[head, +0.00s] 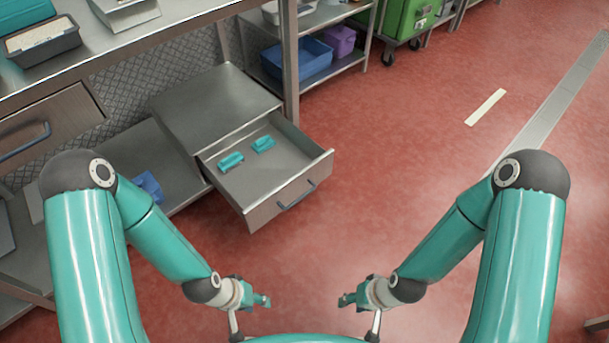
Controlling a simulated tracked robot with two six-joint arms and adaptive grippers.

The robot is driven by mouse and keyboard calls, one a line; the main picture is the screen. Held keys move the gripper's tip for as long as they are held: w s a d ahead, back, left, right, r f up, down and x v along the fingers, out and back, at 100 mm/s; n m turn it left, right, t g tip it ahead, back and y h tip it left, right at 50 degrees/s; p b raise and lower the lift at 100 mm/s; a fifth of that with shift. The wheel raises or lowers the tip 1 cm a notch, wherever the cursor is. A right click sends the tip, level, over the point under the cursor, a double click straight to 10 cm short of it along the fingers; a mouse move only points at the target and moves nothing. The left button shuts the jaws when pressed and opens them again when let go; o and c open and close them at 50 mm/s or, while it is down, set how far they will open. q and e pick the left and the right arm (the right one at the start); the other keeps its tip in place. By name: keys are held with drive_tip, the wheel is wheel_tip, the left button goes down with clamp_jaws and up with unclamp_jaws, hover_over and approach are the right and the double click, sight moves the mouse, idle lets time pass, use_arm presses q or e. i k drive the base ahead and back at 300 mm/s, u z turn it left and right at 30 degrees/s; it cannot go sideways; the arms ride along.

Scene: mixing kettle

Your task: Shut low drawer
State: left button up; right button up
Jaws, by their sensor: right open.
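The low drawer (290,196) is pulled out of a grey metal cabinet (208,103) under the bench. Its front panel has a blue-grey bar handle (297,196). Two teal items (231,161) lie inside on the drawer floor. My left gripper (262,300) is below the drawer front in the picture, apart from it; its fingers are too small to tell whether they are open. My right gripper (345,300) is open, to the right of the left one, and apart from the drawer. I see nothing held in it.
Another drawer front (45,125) with a handle is at the upper left under the worktop. A shelf rack with a blue bin (305,62) and a purple bin (340,41) stands behind. A green wheeled bin (410,18) is at the back.

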sight(269, 184)
drive_tip(key=z, duration=0.05)
drive_tip(key=i, duration=0.2)
drive_tip(key=u, duration=0.1)
drive_tip(key=k, duration=1)
drive_tip(key=u, duration=0.7)
drive_tip(key=i, duration=1.55)
drive_tip(key=z, duration=0.65)
